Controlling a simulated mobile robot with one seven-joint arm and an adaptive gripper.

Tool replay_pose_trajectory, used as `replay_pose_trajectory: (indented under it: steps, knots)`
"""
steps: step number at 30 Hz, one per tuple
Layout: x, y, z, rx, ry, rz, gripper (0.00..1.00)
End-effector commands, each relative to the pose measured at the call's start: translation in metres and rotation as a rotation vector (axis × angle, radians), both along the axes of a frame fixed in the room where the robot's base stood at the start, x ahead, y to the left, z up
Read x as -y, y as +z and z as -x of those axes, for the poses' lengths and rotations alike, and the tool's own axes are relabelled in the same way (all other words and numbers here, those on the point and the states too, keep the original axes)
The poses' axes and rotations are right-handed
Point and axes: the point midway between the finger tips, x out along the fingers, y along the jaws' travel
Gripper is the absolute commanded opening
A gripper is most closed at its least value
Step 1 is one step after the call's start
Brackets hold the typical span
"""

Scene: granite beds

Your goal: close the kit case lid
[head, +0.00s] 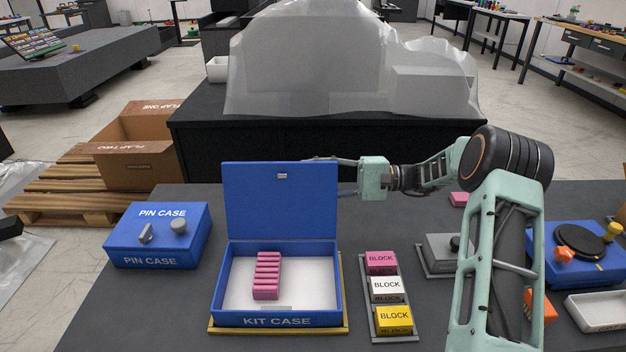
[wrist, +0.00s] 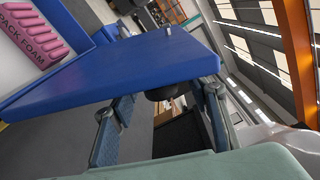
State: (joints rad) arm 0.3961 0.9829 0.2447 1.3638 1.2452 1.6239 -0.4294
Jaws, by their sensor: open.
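The blue kit case (head: 278,320) sits on the dark table with its lid (head: 280,205) standing up at the back, open. A pink ribbed foam block (head: 266,276) lies inside on the white floor; it also shows in the wrist view (wrist: 30,35). My gripper (head: 340,176) is behind the lid's right edge, partly hidden by it in the head view. In the wrist view the fingers (wrist: 165,110) are spread apart, close to the blue lid (wrist: 120,75). I cannot tell whether they touch it.
A blue pin case (head: 157,236) stands left of the kit case. A rack of pink, white and yellow blocks (head: 387,290) stands close on its right. My arm reaches in from the right. A plastic-covered mass (head: 350,65) sits on a black bed behind.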

Motion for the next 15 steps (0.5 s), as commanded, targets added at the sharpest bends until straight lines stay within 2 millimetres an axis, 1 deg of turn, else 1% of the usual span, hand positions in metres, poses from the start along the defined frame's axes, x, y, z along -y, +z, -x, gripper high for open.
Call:
replay_pose_trajectory:
  steps: [2,12,14,15]
  knots:
    - [0.0002,0.0001,0.0000,0.000,0.000,0.000,0.44]
    - [0.0005,0.0001,0.0000,0.000,0.000,0.000,0.06]
    - [0.0005,0.0001,0.0000,0.000,0.000,0.000,0.00]
    - [0.0005,0.0001,0.0000,0.000,0.000,0.000,0.00]
